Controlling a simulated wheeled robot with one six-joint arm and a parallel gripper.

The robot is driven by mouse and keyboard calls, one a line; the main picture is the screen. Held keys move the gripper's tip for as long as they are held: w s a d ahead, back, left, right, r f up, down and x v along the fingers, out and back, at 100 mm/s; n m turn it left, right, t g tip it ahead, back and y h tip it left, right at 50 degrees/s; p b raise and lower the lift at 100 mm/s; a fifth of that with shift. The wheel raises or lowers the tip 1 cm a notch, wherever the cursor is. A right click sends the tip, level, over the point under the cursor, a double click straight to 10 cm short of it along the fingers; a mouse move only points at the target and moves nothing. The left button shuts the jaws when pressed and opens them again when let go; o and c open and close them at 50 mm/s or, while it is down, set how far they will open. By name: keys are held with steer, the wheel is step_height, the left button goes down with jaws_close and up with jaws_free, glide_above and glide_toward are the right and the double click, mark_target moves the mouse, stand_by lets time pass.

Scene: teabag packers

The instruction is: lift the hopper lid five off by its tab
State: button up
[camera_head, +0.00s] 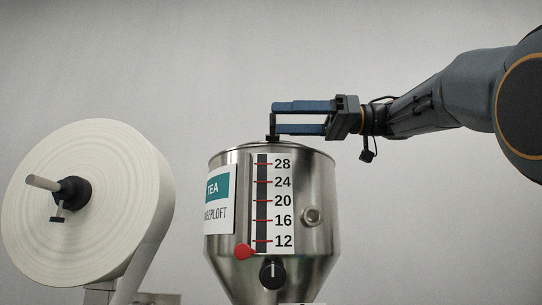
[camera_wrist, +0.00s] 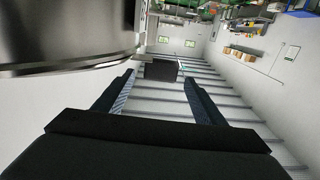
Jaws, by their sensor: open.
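The steel hopper (camera_head: 318,245) stands upright in the head view, with a level scale (camera_head: 278,205) on its front. Its lid (camera_head: 305,147) shows only as a thin edge at the top. A black tab (camera_head: 272,131) rises from the lid near its middle. My gripper (camera_head: 275,119) reaches in level from the right above the lid, fingers open, with the tab at their tips. In the wrist view a dark block (camera_wrist: 160,70), seemingly the tab, sits between the tips of my open gripper (camera_wrist: 160,84). I cannot tell whether either finger touches it.
A large white paper roll (camera_head: 105,190) on a spindle stands left of the hopper.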

steer(key=a+p, duration=0.3)
steer(key=a, duration=0.4)
steer(key=shift+s, duration=0.25)
steer(key=shift+r, duration=0.1)
steer(key=c, duration=1.5)
steer(key=shift+r, duration=0.15)
